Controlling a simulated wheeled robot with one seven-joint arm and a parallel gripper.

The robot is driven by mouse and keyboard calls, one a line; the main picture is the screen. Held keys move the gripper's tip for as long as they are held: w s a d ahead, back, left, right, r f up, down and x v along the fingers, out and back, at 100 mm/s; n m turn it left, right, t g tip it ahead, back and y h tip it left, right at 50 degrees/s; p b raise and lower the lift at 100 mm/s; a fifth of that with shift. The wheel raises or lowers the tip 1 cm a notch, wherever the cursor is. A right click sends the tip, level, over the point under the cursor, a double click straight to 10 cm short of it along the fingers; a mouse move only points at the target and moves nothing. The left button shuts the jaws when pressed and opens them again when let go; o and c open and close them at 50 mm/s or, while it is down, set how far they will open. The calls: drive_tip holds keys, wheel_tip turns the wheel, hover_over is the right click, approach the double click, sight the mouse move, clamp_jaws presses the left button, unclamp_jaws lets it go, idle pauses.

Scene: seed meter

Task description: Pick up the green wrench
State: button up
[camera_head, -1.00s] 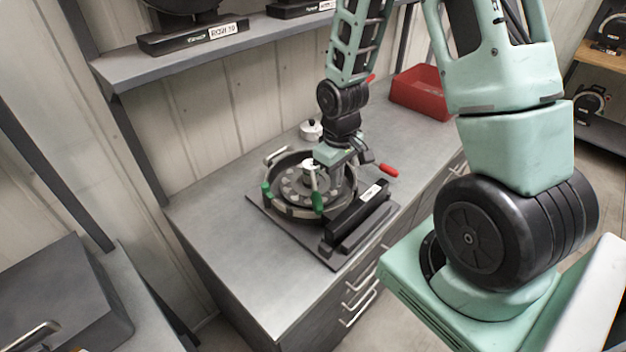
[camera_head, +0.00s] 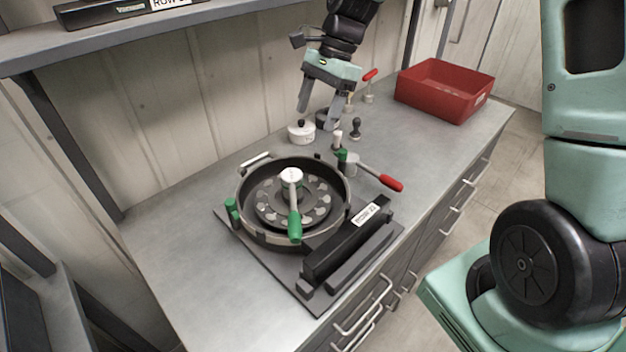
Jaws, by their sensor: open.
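The green wrench (camera_head: 295,222) has a green handle and a pale round head. Its head sits at the hub of the round seed meter (camera_head: 243,226), and its handle points toward the camera. The seed meter is a dark ring with a disc of holes inside, standing on a grey base plate on the counter. My gripper (camera_head: 318,117) is open and empty. It is above the back of the counter, behind and to the right of the meter, apart from the wrench with its fingers pointing down.
A black labelled bar (camera_head: 345,240) lies along the meter's right side. A red-handled tool (camera_head: 380,177) sticks out at the meter's right. A white lidded pot (camera_head: 301,133) and small black-knobbed parts stand behind. A red bin (camera_head: 440,95) is at back right. The counter's left is clear.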

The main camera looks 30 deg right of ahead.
sight(294, 174)
drive_tip(key=p+x, duration=0.3)
drive_tip(key=x, duration=0.9)
drive_tip(key=shift+p, duration=0.3)
drive_tip(key=p+x, duration=0.1)
drive_tip(key=x, duration=0.1)
drive_tip(key=p+x, duration=0.1)
drive_tip(key=x, duration=0.1)
drive_tip(key=shift+s+a+p, duration=0.2)
drive_tip(key=shift+a+p, duration=0.15)
drive_tip(key=shift+a, duration=0.05)
drive_tip(key=shift+a+f, duration=0.1)
drive_tip(key=shift+f, duration=0.3)
clamp_jaws()
drive_tip(key=shift+w+r, duration=0.1)
drive_tip(key=shift+r, duration=0.05)
wheel_tip(294, 174, up, 9)
drive_tip(key=b, duration=0.3)
drive_tip(key=shift+f, duration=0.2)
drive_tip(key=shift+r, duration=0.6)
